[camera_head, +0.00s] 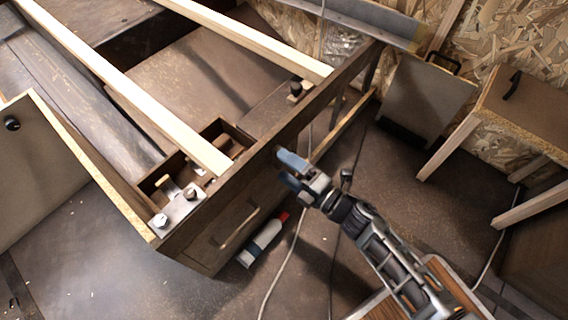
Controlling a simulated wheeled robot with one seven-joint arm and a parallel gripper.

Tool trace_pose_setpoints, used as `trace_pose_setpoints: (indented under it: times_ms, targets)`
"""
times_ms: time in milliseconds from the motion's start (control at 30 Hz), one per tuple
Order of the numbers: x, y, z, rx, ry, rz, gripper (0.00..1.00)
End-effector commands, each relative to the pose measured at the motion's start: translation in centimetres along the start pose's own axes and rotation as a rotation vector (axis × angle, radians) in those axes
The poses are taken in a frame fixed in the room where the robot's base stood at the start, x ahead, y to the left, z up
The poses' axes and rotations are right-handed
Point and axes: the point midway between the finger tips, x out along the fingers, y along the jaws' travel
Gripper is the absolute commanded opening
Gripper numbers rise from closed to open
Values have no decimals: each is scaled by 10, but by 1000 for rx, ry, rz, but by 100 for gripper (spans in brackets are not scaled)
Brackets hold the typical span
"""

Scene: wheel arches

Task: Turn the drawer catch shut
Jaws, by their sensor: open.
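The drawer (225,238) is a dark wooden front with a pale bar handle (240,229), set in the near end of the dark wooden frame. It looks flush with the frame. Above it is an open-topped compartment (222,132), with a light metal plate (178,208), bolt heads and a small brass-coloured piece (168,187) at its near corner. I cannot tell for sure which part is the catch or how it is turned. My gripper (282,168) is open and empty, with blue-grey fingertips close to the frame's right side, right of the drawer handle. Contact cannot be told.
A white bottle with a red cap (262,242) lies on the floor below the drawer. Loose cables (296,245) run across the floor. A pale panel (425,95) and wooden furniture (525,105) stand at the right. Pale beams (130,90) cross the frame. Some floor between is clear.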

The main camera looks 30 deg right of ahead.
Motion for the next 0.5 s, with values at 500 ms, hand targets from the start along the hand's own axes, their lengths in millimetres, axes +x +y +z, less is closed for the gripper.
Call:
trace_pose_setpoints:
  times_ms: [500]
  targets:
    - [-62, 0, 0, 0, -2, -2, 100]
